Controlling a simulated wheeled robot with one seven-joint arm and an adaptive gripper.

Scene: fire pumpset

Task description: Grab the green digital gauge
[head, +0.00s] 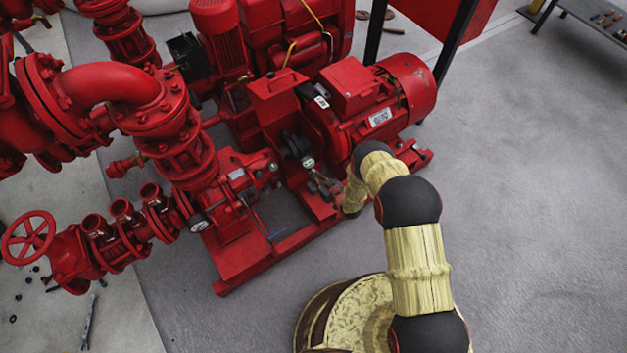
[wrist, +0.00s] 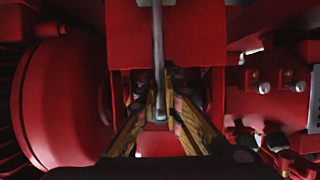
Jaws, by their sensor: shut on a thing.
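My gripper (head: 322,188) reaches into the gap between the red pump and the red motor, low over the base frame. In the wrist view its yellowish fingers (wrist: 160,112) close around the lower end of a thin grey bar (wrist: 158,50), which stands upright in the picture. A small pale item (head: 308,162) shows beside the dark coupling just above my gripper in the head view. No green body or display can be made out clearly, so I cannot tell whether the bar belongs to the green digital gauge.
The red motor (head: 372,98) is close to my gripper on one side, the red pump casing (head: 240,175) on the other. A red guard (wrist: 165,35) lies close ahead. Pipework with a handwheel (head: 28,237) stands left. Open grey floor (head: 530,200) lies right.

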